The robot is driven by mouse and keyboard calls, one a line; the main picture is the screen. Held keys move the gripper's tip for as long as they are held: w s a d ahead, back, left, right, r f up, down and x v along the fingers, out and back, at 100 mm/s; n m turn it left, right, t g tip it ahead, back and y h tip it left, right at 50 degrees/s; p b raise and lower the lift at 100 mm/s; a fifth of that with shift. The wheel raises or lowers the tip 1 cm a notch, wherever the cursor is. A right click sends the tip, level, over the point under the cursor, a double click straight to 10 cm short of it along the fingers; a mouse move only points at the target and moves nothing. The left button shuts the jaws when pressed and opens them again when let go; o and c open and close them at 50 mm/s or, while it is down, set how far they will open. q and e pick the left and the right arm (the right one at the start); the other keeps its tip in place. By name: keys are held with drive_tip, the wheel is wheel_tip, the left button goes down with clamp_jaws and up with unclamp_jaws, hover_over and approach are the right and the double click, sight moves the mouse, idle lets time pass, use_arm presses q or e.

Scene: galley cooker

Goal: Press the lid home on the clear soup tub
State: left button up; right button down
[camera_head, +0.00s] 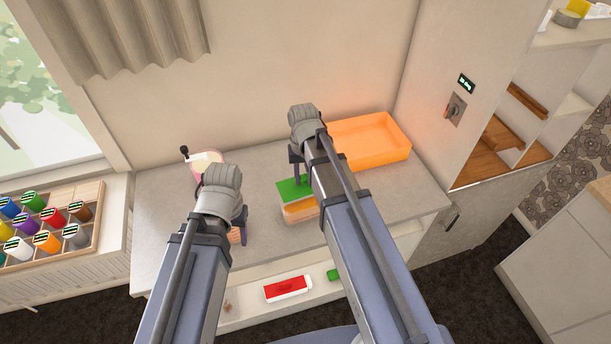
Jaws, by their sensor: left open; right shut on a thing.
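A clear tub (300,211) with orange contents stands on the grey counter, partly hidden by my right arm. A green lid (289,190) is at the tub's back edge; I cannot tell whether it rests on the rim or hovers above it. The tub's orange front part shows uncovered. My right gripper (298,172) is shut on the lid from above, its fingertips partly hidden by the arm. My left gripper (243,225) is open, left of the tub and apart from it. A small tan thing (234,236) shows just below it, mostly hidden.
An orange tray (385,151) stands at the back right of the counter (160,235). A red-topped box (287,288) and a green thing (334,274) lie on the shelf below. The counter's left part is clear.

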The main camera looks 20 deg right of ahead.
sight(304, 190)
drive_tip(key=shift+f+b, duration=3.05)
drive_tip(key=shift+f, duration=0.15)
drive_tip(key=shift+f, duration=0.15)
drive_tip(key=shift+c, duration=0.3)
unclamp_jaws()
drive_tip(key=shift+r, duration=0.2)
drive_tip(key=shift+r+p, duration=3.4)
drive_tip(key=shift+f, duration=0.1)
drive_tip(key=shift+c, duration=0.2)
